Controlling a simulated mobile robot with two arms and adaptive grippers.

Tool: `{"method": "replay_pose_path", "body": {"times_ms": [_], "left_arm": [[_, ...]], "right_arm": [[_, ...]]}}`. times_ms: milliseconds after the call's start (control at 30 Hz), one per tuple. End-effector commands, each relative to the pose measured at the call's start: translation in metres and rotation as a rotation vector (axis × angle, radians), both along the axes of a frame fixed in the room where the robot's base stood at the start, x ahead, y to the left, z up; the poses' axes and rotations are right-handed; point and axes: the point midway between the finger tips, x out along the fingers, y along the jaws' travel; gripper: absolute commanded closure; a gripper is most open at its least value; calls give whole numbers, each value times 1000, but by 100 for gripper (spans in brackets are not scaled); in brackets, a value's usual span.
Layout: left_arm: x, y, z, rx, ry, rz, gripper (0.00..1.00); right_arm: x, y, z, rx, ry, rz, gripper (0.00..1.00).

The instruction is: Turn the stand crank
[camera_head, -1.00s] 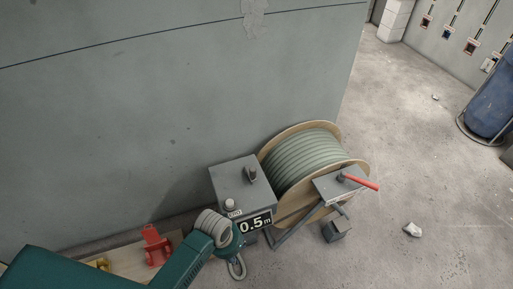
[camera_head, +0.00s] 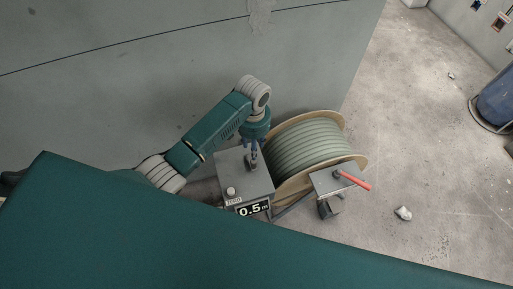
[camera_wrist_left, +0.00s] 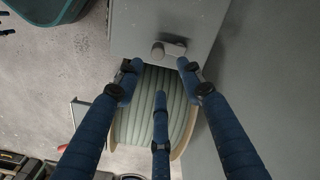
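A grey box (camera_head: 240,179) stands beside the cable reel, its display reading 0.5 m. A small dark crank-like knob (camera_head: 252,164) sits on its top. In the left wrist view this looks like a round knob with a short bar (camera_wrist_left: 172,49). My left gripper (camera_head: 254,145) points down over it, its blue fingers around or just above it. The wrist view shows my left gripper (camera_wrist_left: 160,74) open, with three spread fingers and nothing held. I cannot tell if they touch the knob. A red-handled lever (camera_head: 353,181) sits on the plate right of the box. My right gripper is out of view.
The wooden reel of grey-green conduit (camera_head: 312,147) stands close on the right of the box. A grey wall (camera_head: 130,80) is behind. My own green arm part covers the lower foreground. A pale rubble piece (camera_head: 403,213) lies on the otherwise open floor at right.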

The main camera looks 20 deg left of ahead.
Motion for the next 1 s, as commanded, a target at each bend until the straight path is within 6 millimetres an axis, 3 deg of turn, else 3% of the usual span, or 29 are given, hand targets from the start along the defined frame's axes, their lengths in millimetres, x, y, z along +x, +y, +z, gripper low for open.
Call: {"method": "replay_pose_path", "body": {"times_ms": [500,700,1000], "left_arm": [[-2,-1,-90,0,3,-1,62],[-1,-1,-104,-1,0,-2,62],[-1,-1,-105,-1,0,-2,64]], "right_arm": [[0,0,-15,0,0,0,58],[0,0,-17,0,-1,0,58],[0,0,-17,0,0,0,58]]}}
